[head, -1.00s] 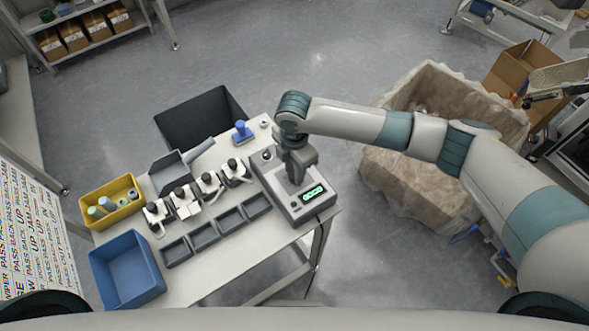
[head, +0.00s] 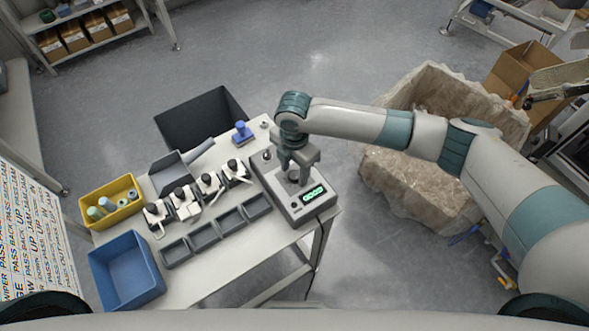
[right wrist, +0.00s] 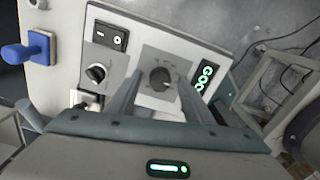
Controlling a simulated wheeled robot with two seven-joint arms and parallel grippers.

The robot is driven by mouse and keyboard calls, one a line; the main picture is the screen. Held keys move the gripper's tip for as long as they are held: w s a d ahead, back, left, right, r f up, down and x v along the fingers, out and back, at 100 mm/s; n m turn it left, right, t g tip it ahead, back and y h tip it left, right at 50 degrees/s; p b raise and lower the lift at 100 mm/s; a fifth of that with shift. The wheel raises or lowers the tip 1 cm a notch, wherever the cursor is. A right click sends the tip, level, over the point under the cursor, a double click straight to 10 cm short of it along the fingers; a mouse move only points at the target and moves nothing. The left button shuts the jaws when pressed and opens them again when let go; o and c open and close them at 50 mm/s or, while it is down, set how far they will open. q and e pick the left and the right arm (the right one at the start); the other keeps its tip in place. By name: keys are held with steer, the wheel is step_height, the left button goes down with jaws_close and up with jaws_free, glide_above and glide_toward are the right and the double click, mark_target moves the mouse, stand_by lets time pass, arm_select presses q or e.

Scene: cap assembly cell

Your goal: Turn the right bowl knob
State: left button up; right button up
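A grey control box (head: 272,187) with a green lit display (head: 313,194) sits at the right end of the table. In the head view the right gripper (head: 297,176) partly hides the box top. My left gripper is not in view.
Several black-topped white parts (head: 209,182) stand left of the box, behind a row of grey trays (head: 204,239). A blue bin (head: 125,272), a yellow bin (head: 111,201) and a blue-handled object (head: 242,132) are also on the table. A large lined crate (head: 400,190) stands to the right.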

mark_target(295, 174)
steer(key=shift+w+r, duration=0.1)
steer(key=shift+r, duration=0.4)
step_height(295, 174, up, 16)
steer(key=b, duration=0.5)
steer(key=shift+r, duration=0.2)
